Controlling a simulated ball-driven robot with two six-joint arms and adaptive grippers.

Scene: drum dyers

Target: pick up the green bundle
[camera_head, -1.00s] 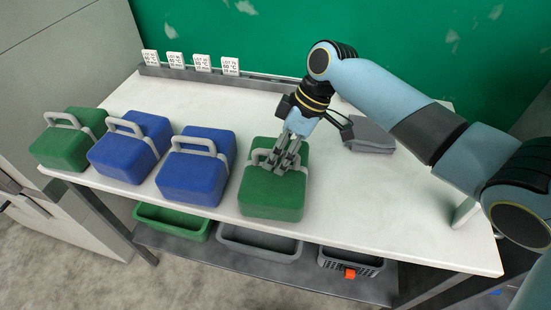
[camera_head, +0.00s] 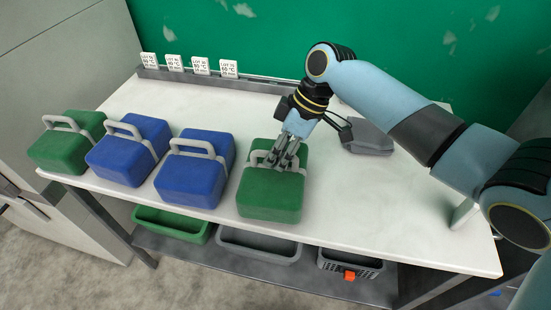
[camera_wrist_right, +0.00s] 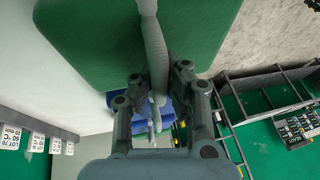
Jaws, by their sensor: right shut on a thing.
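Two green bundles with grey handles sit on the white table. One green bundle (camera_head: 270,196) is at the right end of the row, and the other (camera_head: 66,150) is at the far left end. My right gripper (camera_head: 273,166) is over the right-hand green bundle, shut on its grey handle. In the right wrist view the handle (camera_wrist_right: 155,45) runs between the fingers (camera_wrist_right: 158,92), with the green top (camera_wrist_right: 90,35) close behind. The bundle looks level and I see no clear gap under it. My left gripper is not in view.
Two blue bundles, one (camera_head: 195,178) beside the held one and another (camera_head: 128,155), stand between the green ones. A grey folded item (camera_head: 370,138) lies to the right on the white table (camera_head: 390,210). White label cards (camera_head: 200,66) line the back. Bins (camera_head: 258,247) sit on the lower shelf.

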